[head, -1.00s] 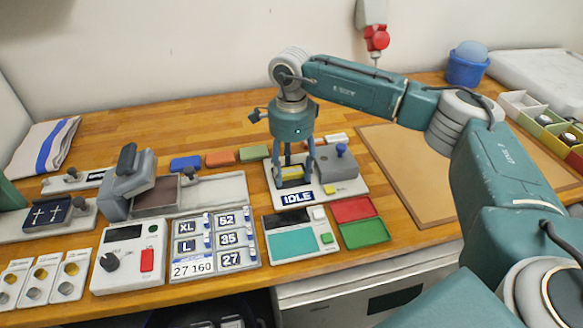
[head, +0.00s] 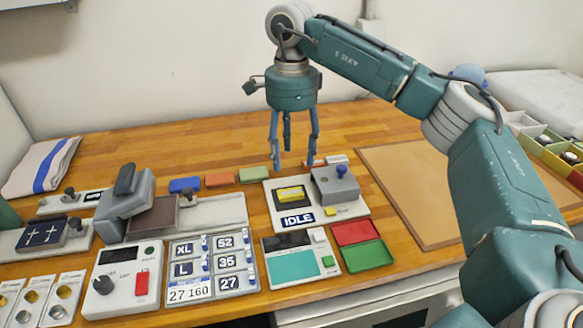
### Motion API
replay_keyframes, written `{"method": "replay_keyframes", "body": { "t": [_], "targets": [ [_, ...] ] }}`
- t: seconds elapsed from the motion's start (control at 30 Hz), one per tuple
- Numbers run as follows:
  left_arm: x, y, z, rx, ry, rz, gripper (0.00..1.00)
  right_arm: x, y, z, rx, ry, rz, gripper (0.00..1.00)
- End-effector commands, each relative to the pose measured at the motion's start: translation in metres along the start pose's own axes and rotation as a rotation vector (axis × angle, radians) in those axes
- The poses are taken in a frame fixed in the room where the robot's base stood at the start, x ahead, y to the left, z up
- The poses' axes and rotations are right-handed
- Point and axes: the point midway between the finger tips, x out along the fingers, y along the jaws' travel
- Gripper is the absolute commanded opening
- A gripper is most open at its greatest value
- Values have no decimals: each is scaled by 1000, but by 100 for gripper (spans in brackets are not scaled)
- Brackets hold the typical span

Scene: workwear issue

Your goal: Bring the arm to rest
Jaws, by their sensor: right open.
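My right arm reaches in from the right in the head view. Its gripper (head: 292,166) points down with its fingers spread and nothing between them. It hangs above the back edge of a white station with an "IDLE" sign (head: 298,219). A yellow block (head: 291,194) sits on the dark pad of that station, in front of and below the fingers and apart from them. A grey block with a blue knob (head: 340,172) stands on the same station to the right. My left gripper is not in view.
Orange, green and blue blocks (head: 185,185) lie behind a grey press (head: 125,203) on the left. Red and green trays (head: 367,255) are at the front. A brown mat (head: 420,190) lies to the right. The wooden tabletop (head: 190,145) is clear at the back.

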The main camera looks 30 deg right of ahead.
Motion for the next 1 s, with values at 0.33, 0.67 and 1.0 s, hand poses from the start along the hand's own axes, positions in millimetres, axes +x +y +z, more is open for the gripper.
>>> {"method": "replay_keyframes", "body": {
  "t": [0.33,0.67,1.0],
  "targets": [
    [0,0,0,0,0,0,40,-6,0,0,0,0,1,55],
    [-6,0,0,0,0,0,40,-12,0,0,0,0,0,55],
    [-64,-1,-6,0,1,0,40,-70,0,0,0,0,0,55]
  ]
}}
